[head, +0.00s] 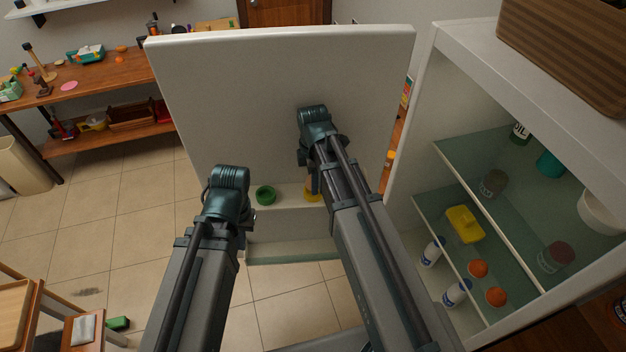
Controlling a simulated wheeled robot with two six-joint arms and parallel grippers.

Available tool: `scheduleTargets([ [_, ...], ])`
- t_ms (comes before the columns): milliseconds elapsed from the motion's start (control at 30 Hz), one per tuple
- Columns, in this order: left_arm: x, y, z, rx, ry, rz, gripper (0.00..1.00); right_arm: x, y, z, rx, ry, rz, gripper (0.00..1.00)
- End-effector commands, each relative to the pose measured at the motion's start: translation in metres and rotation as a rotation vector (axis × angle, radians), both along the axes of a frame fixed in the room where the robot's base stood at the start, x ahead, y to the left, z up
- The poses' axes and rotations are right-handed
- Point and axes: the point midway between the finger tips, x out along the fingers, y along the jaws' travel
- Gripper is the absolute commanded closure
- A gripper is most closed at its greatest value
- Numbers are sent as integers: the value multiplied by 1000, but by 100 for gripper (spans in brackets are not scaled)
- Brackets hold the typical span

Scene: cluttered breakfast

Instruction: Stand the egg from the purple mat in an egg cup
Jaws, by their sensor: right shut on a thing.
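A green ring-shaped cup (265,194) stands on the inner shelf of the open white fridge door. A yellow cup-like thing (312,196) is on the same shelf to its right, partly covered by my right gripper. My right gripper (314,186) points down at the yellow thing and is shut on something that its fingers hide. I cannot make out whether that is an egg. My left gripper (244,215) hangs left of and nearer than the green cup; its fingers are too hidden to judge. No egg or purple mat is clearly visible.
The open fridge door (280,100) stands upright before both arms. The fridge at right has glass shelves (450,220) with a yellow dish (465,224), bottles and jars. A wicker box (565,50) sits on top. A wooden workbench (110,75) with a pink disc (68,86) stands back left.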

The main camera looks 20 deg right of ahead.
Motion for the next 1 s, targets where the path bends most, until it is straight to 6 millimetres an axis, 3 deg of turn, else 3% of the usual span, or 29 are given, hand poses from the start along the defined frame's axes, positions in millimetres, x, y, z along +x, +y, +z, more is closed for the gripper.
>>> scheduleTargets([
  [1000, 0, 0, -7, 0, 0, 0, 100, 0, 0, -7, 0, 0, 0, 86],
])
